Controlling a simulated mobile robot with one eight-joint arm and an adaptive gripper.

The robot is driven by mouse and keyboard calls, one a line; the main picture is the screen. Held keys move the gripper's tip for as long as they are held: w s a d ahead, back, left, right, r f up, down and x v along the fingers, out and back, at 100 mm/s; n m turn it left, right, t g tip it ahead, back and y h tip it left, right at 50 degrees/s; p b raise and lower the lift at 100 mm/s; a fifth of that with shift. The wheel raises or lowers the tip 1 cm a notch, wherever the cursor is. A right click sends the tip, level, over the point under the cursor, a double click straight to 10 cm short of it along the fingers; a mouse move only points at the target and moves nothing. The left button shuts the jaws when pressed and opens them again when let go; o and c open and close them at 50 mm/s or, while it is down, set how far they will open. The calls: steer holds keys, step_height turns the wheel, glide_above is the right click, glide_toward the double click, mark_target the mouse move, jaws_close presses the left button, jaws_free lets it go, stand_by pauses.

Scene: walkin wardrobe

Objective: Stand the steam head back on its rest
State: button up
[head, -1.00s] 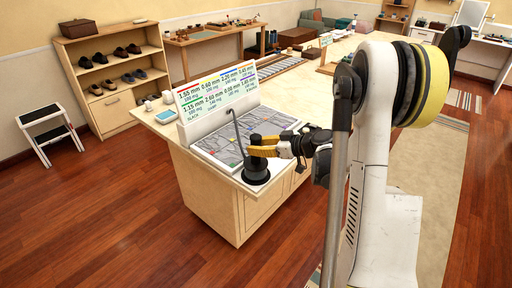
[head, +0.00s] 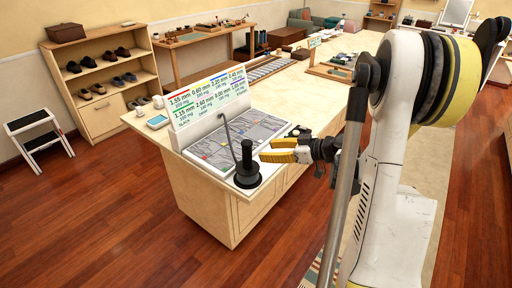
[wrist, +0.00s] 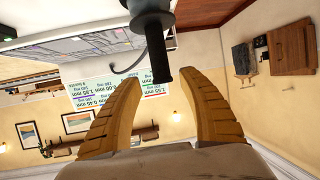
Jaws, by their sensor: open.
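What looks like the black steam head (head: 247,165) stands upright at the counter's near corner. Its slim handle rises from a wide round black foot (head: 247,181); I cannot tell where the head ends and its rest begins. A thin grey hooked rod (head: 229,134) rises beside it. My gripper (head: 263,151) has yellow fingers, is open and empty, and is just right of the handle, apart from it. In the wrist view, which is upside down, the handle (wrist: 157,58) hangs beyond and between the open fingertips (wrist: 159,80).
A small blue-topped box (head: 157,121) and white cups are at the counter's left end. A shoe shelf (head: 100,85) and step stool (head: 38,137) stand on the left.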

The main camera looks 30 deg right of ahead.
steer(key=s+a+r+m+g+h, duration=0.1)
steer(key=s+a+r+m+g, duration=0.2)
steer(key=a, duration=0.5)
steer(key=s+a+r+g+h, duration=0.1)
steer(key=s+a+r+h, duration=0.2)
steer(key=a, duration=0.5)
steer(key=s+a+m+h, duration=0.1)
steer(key=s+a, duration=0.2)
steer(key=s, duration=0.3)
steer(key=s+a+r+m+h, duration=0.1)
steer(key=s+a, duration=0.2)
steer(key=s, duration=0.4)
steer(key=shift+s+a+r+m+g+h, duration=0.2)
steer(key=shift+s+r+m+g+h, duration=0.1)
steer(key=shift+m, duration=0.1)
